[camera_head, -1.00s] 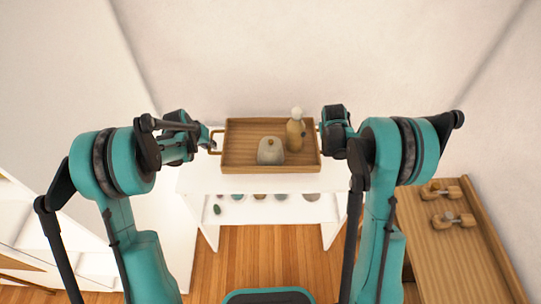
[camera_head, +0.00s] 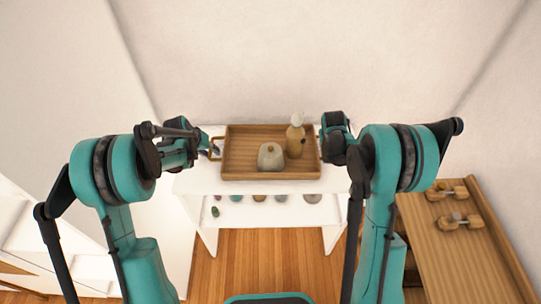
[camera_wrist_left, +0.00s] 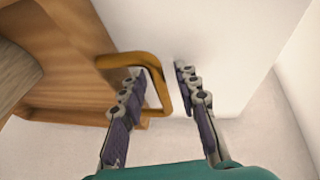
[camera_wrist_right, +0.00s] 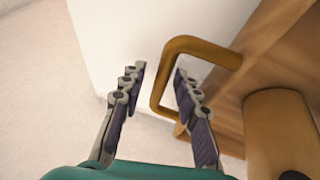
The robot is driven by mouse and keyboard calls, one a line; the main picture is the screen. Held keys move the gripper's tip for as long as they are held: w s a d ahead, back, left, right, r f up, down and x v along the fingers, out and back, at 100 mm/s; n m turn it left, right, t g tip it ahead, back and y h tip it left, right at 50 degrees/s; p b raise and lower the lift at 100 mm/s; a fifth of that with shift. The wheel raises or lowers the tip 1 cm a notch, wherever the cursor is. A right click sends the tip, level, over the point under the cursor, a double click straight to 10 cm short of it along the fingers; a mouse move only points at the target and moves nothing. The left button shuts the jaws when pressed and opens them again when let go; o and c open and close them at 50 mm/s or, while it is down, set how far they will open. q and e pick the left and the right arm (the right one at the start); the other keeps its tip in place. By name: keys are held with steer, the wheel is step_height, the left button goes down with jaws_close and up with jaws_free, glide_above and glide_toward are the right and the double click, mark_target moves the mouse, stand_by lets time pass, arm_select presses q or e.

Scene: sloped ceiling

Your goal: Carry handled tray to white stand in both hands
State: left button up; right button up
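The wooden handled tray (camera_head: 235,172) lies level over the top of the white stand (camera_head: 205,181) and appears to rest on it. It carries a grey rounded jar (camera_head: 271,156) and a tan bottle with a pale round top (camera_head: 295,140), both upright. My left gripper (camera_head: 212,147) is at the tray's left handle (camera_wrist_left: 157,80). Its fingers (camera_wrist_left: 165,95) are apart, one inside the loop and one outside. My right gripper (camera_wrist_right: 158,95) is at the right handle (camera_wrist_right: 162,75), also with fingers apart on either side of the bar. Its fingertips are hidden in the head view.
Small round items (camera_head: 258,198) sit on the stand's lower shelf. A wooden bench (camera_head: 450,245) with wooden objects (camera_head: 462,221) stands at the right. White steps or shelves (camera_head: 35,235) are at the left. A pale wall (camera_head: 300,60) is close behind the stand.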

arm_select(q)
steer(key=v, duration=1.2)
arm_select(e)
steer(key=v, duration=1.2)
steer(key=shift+a, duration=0.1)
